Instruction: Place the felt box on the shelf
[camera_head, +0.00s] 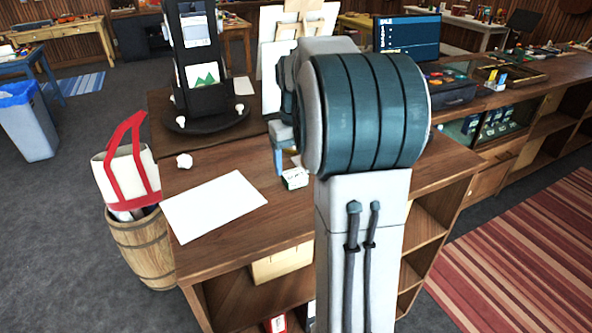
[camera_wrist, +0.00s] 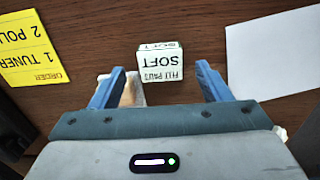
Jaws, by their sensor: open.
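The felt box, a small white box lettered "FELT PADS SOFT" (camera_wrist: 160,70), rests on the brown wooden counter top. A small white box in the head view (camera_head: 296,179), beside my gripper, appears to be the same one. My gripper (camera_wrist: 160,88) is open. In the wrist view its two blue fingers lie left and right of the box with gaps on both sides, and nothing is gripped. In the head view my arm hides most of the gripper (camera_head: 278,160). Open shelves (camera_head: 425,232) show in the counter's right side, and another opening shows below its front edge.
A white sheet (camera_head: 214,205) and a crumpled white ball (camera_head: 184,161) lie on the counter. A black display stand (camera_head: 205,118) stands behind. In the wrist view, a tan-and-white item (camera_wrist: 131,92) sits by the left finger, and a yellow order card (camera_wrist: 30,48) lies farther left.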

